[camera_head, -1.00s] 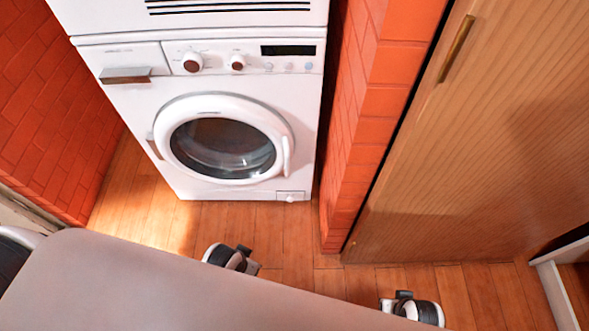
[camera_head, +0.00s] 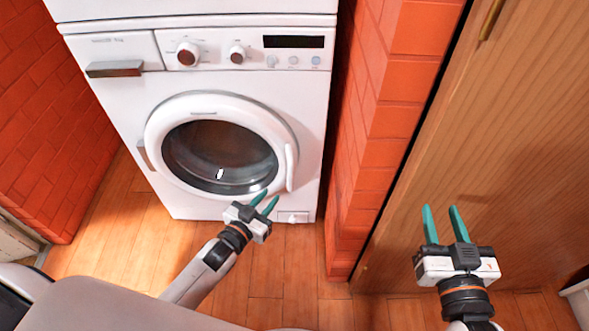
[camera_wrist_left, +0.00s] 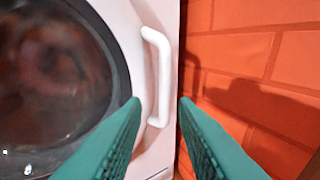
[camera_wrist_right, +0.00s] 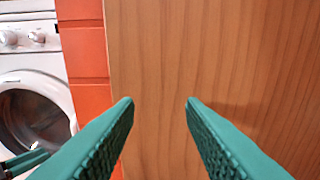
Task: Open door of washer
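The white washer (camera_head: 110,110) stands ahead, its round door (camera_head: 220,155) shut, with a dark glass centre. The door's white handle (camera_head: 290,167) is a vertical bar on the right side of the ring. My left gripper (camera_head: 266,199) is open and empty, in front of the lower right part of the door, below and left of the handle in the head view. In the left wrist view the handle (camera_wrist_left: 158,75) shows upright beyond and between the teal fingers, apart from them. My right gripper (camera_head: 442,222) is open and empty in front of the wooden panel.
An orange brick wall (camera_head: 385,130) borders the washer's right side, close to the handle. Another brick wall (camera_head: 45,110) is at the left. A wooden door panel (camera_head: 500,130) with a metal handle (camera_head: 491,20) fills the right. Wooden floor (camera_head: 130,240) is clear before the washer.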

